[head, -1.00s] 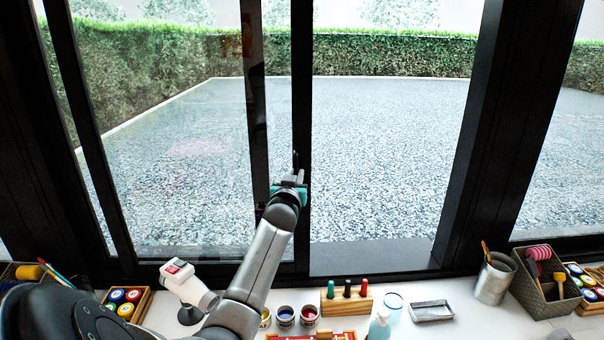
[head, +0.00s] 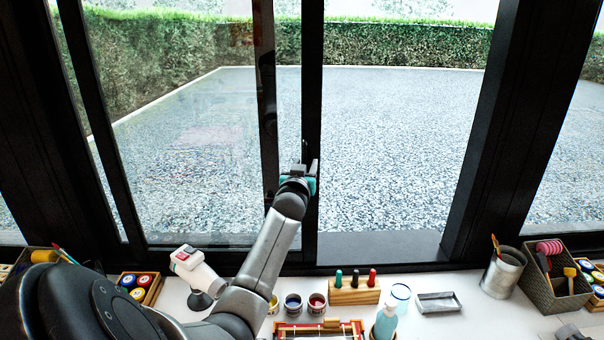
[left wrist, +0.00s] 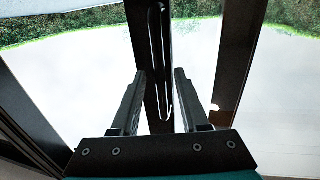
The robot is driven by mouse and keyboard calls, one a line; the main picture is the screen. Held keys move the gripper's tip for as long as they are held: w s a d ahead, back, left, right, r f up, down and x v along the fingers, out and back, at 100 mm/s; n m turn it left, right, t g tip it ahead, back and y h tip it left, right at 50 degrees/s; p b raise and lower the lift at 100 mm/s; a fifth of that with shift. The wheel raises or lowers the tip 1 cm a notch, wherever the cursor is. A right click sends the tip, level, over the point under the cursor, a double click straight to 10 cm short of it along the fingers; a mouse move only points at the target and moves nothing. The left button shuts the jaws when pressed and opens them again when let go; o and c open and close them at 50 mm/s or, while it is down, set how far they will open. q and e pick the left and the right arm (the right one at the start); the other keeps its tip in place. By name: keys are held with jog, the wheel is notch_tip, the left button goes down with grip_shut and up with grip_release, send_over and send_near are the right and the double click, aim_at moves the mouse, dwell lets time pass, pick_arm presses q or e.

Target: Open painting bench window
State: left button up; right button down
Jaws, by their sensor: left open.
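The painting bench window has black frames; its left glass pane (head: 190,150) shows reflections, and the section right of the middle uprights (head: 400,150) looks clear, without visible glass. Two dark uprights stand side by side at the middle, one of them a wide upright (head: 312,90). My left gripper (head: 307,168) is at these uprights, low on the window. In the left wrist view its fingers (left wrist: 160,78) are apart, with a dark upright carrying a long slot-shaped handle (left wrist: 160,60) seen between them. I cannot tell whether they touch it. My right gripper is not in view.
The white bench below holds a white device on a stand (head: 195,268), paint jars (head: 317,305), a wooden peg block (head: 354,293), a spray bottle (head: 385,322), a metal tray (head: 438,303), a metal can (head: 502,275) and a basket (head: 552,300). The sill is clear.

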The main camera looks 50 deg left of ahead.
pick_arm(q)
jog(key=b+v, duration=0.1)
jog(key=v, duration=1.4)
jog(key=shift+d+f, duration=0.1)
jog(key=shift+d, duration=0.05)
dwell(0.4)
